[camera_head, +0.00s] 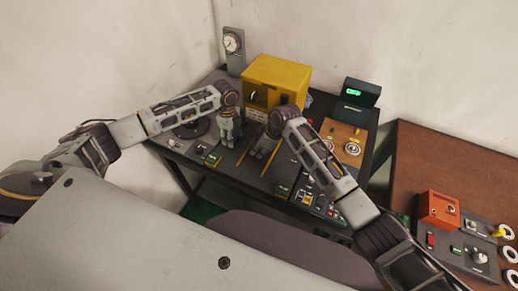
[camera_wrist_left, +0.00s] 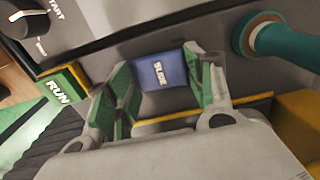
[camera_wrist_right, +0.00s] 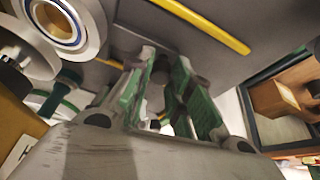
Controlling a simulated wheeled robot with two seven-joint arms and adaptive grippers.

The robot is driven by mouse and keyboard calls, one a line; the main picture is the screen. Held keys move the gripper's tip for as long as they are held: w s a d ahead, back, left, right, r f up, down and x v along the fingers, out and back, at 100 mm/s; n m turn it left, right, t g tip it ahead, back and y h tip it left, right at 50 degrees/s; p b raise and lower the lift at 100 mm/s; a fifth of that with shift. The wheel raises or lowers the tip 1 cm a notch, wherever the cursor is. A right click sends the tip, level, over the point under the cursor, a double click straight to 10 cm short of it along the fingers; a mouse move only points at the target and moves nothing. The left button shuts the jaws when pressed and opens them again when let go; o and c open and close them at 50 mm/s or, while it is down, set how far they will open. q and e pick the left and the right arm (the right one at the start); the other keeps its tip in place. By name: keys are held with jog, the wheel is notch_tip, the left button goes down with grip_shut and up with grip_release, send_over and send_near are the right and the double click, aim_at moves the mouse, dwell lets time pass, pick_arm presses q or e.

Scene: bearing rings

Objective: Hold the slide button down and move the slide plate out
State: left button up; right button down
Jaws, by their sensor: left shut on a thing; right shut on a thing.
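The blue SLIDE button (camera_wrist_left: 168,82) lies between the fingers of my left gripper (camera_wrist_left: 165,90) in the left wrist view, and these fingers are shut on it. In the head view my left gripper (camera_head: 228,138) points down at the bench in front of the yellow machine (camera_head: 277,78). My right gripper (camera_head: 264,148) is just right of it, low over the bench between yellow strips. In the right wrist view my right gripper (camera_wrist_right: 160,80) is shut on a small dark post (camera_wrist_right: 160,70), mostly hidden by the fingers. The slide plate's outline is unclear.
A green RUN button (camera_wrist_left: 57,88) and a teal-handled part (camera_wrist_left: 285,40) flank the left gripper. A blue-lined white ring (camera_wrist_right: 62,22) is close to the right gripper. A display box (camera_head: 360,92) and a brown table (camera_head: 440,150) stand right. The two arms work close together.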

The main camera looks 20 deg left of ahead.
pick_arm(q)
jog(key=shift+s+f, duration=0.15)
jog(key=shift+s, duration=0.05)
pick_arm(e)
jog(key=s, duration=0.5)
jog(key=s+a, duration=0.1)
jog(key=s, duration=0.9)
jog(key=shift+s+a, duration=0.1)
jog(key=shift+a, duration=0.05)
jog(key=c, duration=1.3)
grip_release()
jog(key=shift+r, duration=0.1)
jog(key=v, duration=1.2)
pick_arm(q)
jog(key=o, duration=1.1)
jog(key=shift+w, duration=0.1)
jog(key=shift+c, duration=0.2)
